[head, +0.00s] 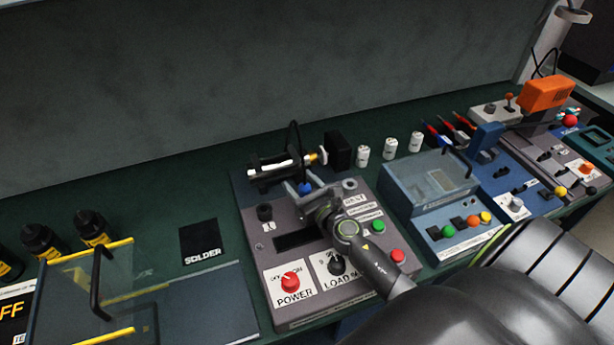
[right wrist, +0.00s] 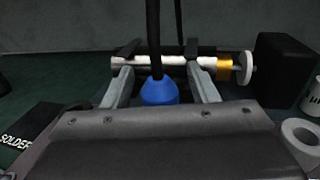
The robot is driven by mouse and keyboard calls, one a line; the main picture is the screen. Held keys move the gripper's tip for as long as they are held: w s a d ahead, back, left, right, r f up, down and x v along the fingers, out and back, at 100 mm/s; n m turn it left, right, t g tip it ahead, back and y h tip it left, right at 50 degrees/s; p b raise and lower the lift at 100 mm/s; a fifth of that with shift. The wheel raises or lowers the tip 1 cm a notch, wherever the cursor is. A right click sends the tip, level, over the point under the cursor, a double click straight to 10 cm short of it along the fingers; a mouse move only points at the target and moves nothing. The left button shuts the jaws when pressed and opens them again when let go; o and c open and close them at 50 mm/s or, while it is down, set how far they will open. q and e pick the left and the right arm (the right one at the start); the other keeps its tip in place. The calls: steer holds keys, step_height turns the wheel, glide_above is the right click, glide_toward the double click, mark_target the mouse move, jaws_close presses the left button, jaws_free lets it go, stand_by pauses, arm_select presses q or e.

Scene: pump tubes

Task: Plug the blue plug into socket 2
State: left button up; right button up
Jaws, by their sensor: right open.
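The blue plug (right wrist: 159,91) shows in the right wrist view with a black cable rising from its top. It stands between the two fingers of my right gripper (right wrist: 160,88), with a gap visible on each side. In the head view my right gripper (head: 300,187) is open over the back of the grey control box (head: 310,312), and a small blue patch of the plug (head: 304,188) shows at it. A black round fitting (head: 264,212) and a grey ring (head: 349,184) sit on the box top. I cannot read any socket number. My left gripper is not in view.
A syringe-like tube in a black holder (head: 268,172) lies just behind the gripper, with a black block (head: 338,150) to its right. White canisters (head: 363,155) and a blue-grey machine (head: 430,185) stand further right. A yellow-edged clear cover (head: 65,290) is at left.

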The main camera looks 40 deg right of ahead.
steer(key=s+b, duration=0.1)
steer(key=s, duration=0.7)
steer(key=shift+s+f, duration=0.1)
steer(key=shift+f, duration=0.05)
steer(key=s+b, duration=0.3)
steer(key=s, duration=0.5)
steer(key=shift+s, duration=0.1)
steer(key=shift+s+a+b, duration=0.1)
steer(key=shift+s+b, duration=0.3)
steer(key=shift+s, duration=0.05)
